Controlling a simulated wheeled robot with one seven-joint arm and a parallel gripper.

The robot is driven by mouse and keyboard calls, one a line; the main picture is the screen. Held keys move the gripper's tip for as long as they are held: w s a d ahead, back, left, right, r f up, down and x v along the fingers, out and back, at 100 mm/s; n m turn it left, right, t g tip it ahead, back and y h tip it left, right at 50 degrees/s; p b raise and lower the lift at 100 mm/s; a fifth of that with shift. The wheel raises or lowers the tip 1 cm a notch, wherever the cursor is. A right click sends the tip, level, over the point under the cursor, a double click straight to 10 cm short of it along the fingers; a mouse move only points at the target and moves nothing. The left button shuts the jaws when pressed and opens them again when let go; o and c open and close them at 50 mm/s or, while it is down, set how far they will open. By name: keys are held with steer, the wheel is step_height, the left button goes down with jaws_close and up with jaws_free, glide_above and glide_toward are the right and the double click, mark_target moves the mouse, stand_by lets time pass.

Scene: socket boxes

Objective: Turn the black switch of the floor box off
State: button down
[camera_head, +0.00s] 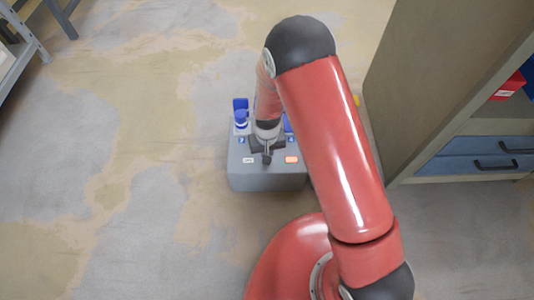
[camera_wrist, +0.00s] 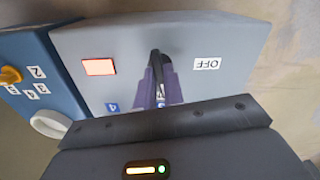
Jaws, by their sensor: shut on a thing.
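The grey floor box (camera_head: 240,181) stands on the floor below my arm. It also fills the upper middle of the wrist view (camera_wrist: 215,35). Its black switch (camera_wrist: 154,56) shows as a narrow dark tip between my fingers, with the rest hidden by them. The tip lies between a glowing red light (camera_wrist: 98,67) and a white OFF label (camera_wrist: 207,64), which reads upside down there. My gripper (camera_wrist: 160,85) is down at the box face and shut on the switch. In the head view the orange-red light (camera_head: 291,160) is right of my gripper (camera_head: 267,153).
Blue sockets (camera_head: 240,117) stand at the box's rear. A blue box (camera_wrist: 25,60) with a yellow knob (camera_wrist: 10,75) and a white ring (camera_wrist: 50,123) is beside it. A cabinet (camera_head: 430,80) stands at the right, shelving (camera_head: 25,45) at upper left. The floor at left is clear.

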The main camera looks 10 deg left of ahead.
steer(key=n+b, duration=0.1)
steer(key=n, duration=0.3)
steer(key=n+b, duration=0.1)
steer(key=n, duration=0.6)
steer(key=shift+n, duration=2.3)
steer(key=c, duration=1.5)
jaws_free()
